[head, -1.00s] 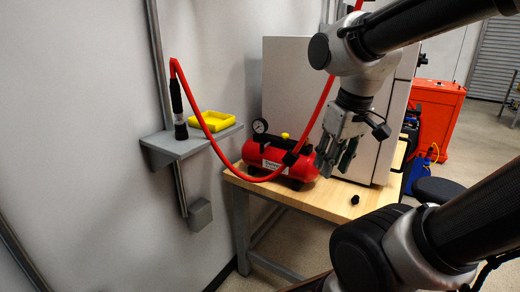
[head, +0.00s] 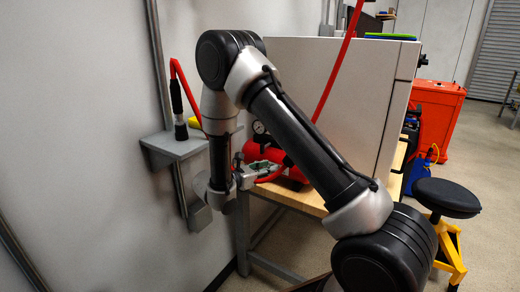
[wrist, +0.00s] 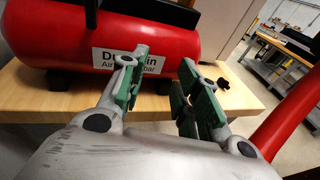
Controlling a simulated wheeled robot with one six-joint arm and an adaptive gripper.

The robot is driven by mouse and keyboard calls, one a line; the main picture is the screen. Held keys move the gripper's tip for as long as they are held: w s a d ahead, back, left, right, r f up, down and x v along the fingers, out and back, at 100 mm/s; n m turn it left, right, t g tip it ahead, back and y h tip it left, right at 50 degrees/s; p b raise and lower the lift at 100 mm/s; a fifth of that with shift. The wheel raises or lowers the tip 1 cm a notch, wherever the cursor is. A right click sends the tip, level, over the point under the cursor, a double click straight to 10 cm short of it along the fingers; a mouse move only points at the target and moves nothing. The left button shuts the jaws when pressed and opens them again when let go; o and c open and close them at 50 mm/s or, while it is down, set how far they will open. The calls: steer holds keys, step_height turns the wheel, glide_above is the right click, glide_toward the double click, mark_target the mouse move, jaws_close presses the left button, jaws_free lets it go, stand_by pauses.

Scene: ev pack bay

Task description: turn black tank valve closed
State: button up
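The red air tank (wrist: 60,45) lies on the wooden table, with a white label on its front. In the head view, the tank (head: 290,172) is partly hidden behind my arm. My gripper (wrist: 162,62) is open and empty, its green-padded fingers apart in front of the tank's lower edge. In the head view, my gripper (head: 262,170) is at the tank's left front. A small black knob-like part (wrist: 223,83) shows near the table edge, right of the fingers. I cannot identify the black tank valve with certainty. The round gauge (head: 259,127) stands above the tank's left end.
A grey wall shelf (head: 172,146) is at left. A black stool (head: 446,197) is at right.

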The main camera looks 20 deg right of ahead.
mark_target(261, 147)
steer(key=w+a+r+n+t, duration=0.3)
steer(key=w+a+r+t, duration=0.1)
steer(key=w+a+t, duration=0.15)
steer(key=shift+g+y, duration=0.3)
steer(key=shift+g, duration=0.05)
steer(key=x, duration=0.8)
steer(key=shift+d, duration=0.3)
steer(key=shift+c, duration=0.5)
jaws_close()
